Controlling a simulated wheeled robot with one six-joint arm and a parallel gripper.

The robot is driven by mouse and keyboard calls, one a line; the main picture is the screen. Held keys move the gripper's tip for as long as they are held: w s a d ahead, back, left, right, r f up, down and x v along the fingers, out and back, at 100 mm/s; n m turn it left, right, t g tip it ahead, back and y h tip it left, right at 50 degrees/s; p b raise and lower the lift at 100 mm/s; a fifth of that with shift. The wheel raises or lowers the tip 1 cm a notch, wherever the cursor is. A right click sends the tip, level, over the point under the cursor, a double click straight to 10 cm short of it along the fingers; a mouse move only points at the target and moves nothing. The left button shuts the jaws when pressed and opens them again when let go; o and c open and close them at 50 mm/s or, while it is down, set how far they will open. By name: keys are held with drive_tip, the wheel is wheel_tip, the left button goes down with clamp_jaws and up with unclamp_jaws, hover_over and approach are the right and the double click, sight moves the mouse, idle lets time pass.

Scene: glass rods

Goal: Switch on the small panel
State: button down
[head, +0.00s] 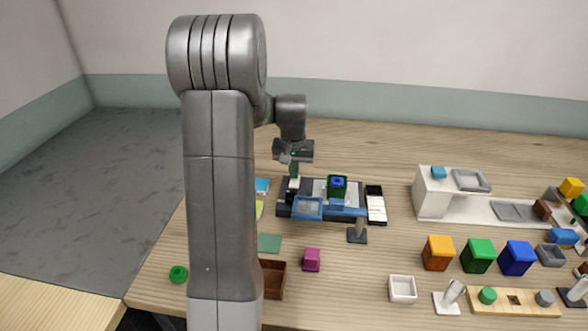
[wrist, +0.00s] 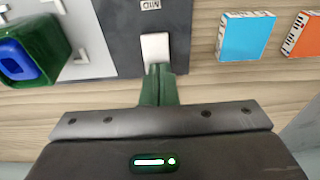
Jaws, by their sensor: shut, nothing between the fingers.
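My gripper (head: 294,174) is shut and empty, pointing down over the back left part of a dark grey board (head: 283,211). In the wrist view, its green fingertips (wrist: 158,72) are together at the near end of a small white piece (wrist: 155,47). That piece lies on the grey board (wrist: 118,42) beside a label that seems to read "MID". I cannot tell whether the fingertips touch it. A small black-and-white panel (head: 376,206) stands at the right of the board. I cannot tell which of these is the task's panel, or whether it is on.
A green block with a blue ring (head: 337,186) stands on the board; it also shows in the wrist view (wrist: 28,50). A blue tray (head: 308,208) is at the board's front. Blue (wrist: 246,37) and orange (wrist: 303,34) blocks lie beside the board. Coloured bins stand at right.

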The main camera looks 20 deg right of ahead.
sight(293, 186)
drive_tip(key=shift+p, duration=0.55)
drive_tip(key=shift+w+d+f+g, duration=0.1)
drive_tip(key=shift+w+f+g, duration=0.1)
drive_tip(key=shift+g, duration=0.1)
drive_tip(key=shift+s, duration=0.2)
drive_tip(key=shift+s+a+r, duration=0.1)
drive_tip(key=shift+s+a, duration=0.35)
drive_tip(key=shift+s, duration=0.15)
drive_tip(key=shift+r, duration=0.15)
wheel_tip(293, 186, up, 14)
drive_tip(key=s, duration=0.1)
drive_tip(key=shift+a+f, duration=0.25)
drive_tip(key=shift+a, duration=0.1)
drive_tip(key=shift+f, duration=0.1)
